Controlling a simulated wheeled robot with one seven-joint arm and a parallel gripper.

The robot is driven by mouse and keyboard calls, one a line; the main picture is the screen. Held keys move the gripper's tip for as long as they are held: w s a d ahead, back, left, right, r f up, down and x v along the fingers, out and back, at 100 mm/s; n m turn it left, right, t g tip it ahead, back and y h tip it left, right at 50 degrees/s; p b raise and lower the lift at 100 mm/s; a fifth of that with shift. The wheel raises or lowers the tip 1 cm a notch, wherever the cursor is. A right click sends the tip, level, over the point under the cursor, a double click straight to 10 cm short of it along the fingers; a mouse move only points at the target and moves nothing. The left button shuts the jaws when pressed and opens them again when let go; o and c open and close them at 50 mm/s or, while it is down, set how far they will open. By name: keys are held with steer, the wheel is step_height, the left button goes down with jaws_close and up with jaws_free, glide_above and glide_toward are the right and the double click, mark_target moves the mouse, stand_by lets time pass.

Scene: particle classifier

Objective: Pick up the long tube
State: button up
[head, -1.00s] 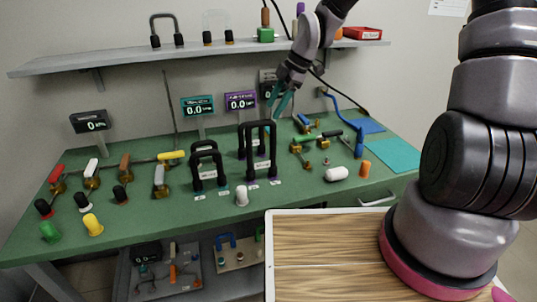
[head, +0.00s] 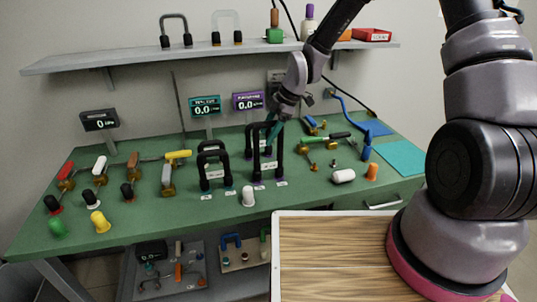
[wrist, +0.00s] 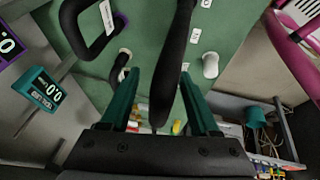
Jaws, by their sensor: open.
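The long tube (head: 256,155) is the taller black upside-down U in front, standing upright with a small white label. My gripper (head: 274,133), with teal fingers, is open at the top of this tube. In the wrist view the dark bar of the tube (wrist: 175,65) runs between my two spread fingers (wrist: 160,112). I cannot tell whether either finger touches it. A part of another black tube shows behind it, largely hidden. A shorter black U tube (head: 213,168) stands to the left.
A teal display (head: 206,106) and a purple display (head: 248,101) stand behind the tubes. A white stopper (head: 248,197) stands in front. Several coloured valves are at left, and more fittings are at right. A shelf (head: 110,62) runs above the green table (head: 150,228).

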steer(key=shift+c, duration=0.4)
jaws_close()
stand_by(0.9)
